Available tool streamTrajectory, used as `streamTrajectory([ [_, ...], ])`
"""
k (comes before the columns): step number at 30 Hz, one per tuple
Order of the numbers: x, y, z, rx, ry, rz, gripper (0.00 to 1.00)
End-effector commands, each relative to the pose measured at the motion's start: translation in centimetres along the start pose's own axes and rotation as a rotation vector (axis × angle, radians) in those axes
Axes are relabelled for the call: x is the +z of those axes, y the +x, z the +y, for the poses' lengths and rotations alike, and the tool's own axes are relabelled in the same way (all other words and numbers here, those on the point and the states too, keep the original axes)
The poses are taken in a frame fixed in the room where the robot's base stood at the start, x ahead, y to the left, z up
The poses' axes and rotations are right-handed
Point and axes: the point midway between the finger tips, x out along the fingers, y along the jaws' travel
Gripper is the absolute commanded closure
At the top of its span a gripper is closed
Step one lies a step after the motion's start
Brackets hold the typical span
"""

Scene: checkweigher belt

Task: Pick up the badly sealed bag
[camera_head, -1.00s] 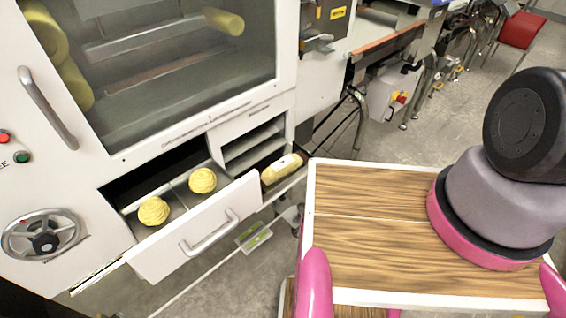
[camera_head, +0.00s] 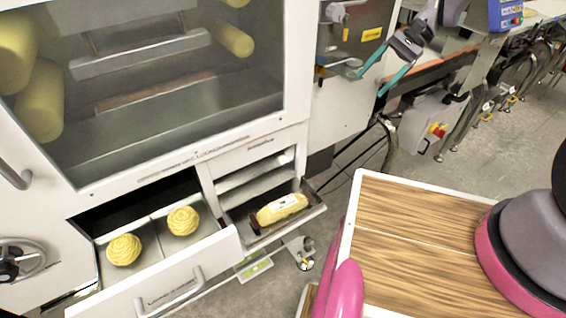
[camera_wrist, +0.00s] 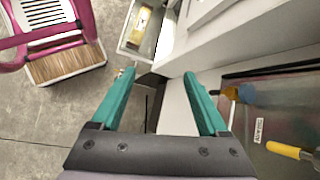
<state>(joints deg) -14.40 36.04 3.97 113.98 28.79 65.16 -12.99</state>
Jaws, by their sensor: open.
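A yellow bag (camera_head: 280,209) with a white label and dark ends lies in a small open tray (camera_head: 318,212) at the lower right of the machine. I cannot make out its seal. In the wrist view the bag (camera_wrist: 140,24) lies in the tray beyond my fingertips, near the top edge. My gripper (camera_head: 369,86) has teal fingers spread apart, with nothing between them. It is above and to the right of the bag, in front of the machine's right side. In the wrist view my gripper (camera_wrist: 158,73) is open and apart from the bag.
An open drawer (camera_head: 190,293) left of the tray holds two yellow coiled nests (camera_head: 183,220). The glazed machine front (camera_head: 190,90) rises above. Grey floor (camera_head: 450,172) is clear there.

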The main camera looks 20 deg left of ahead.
Motion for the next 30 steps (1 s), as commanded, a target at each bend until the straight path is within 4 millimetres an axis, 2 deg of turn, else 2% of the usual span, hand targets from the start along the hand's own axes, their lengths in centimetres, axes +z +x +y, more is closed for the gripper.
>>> streamTrajectory([
  [1,-1.0,3.1,0.2,0.007,0.029,-0.055,0.22],
  [5,-2.8,10.1,0.8,0.008,0.098,-0.172,0.22],
  [9,-4.0,17.9,2.5,0.01,0.181,-0.287,0.22],
  [12,-4.5,23.1,4.2,0.01,0.242,-0.356,0.22],
  [15,-4.7,27.4,6.0,0.009,0.297,-0.41,0.22],
  [19,-4.6,31.3,7.8,0.009,0.345,-0.455,0.22],
  [24,-4.2,33.7,8.8,0.008,0.374,-0.479,0.22],
  [30,-2.8,36.6,8.7,0.01,0.375,-0.481,0.22],
])
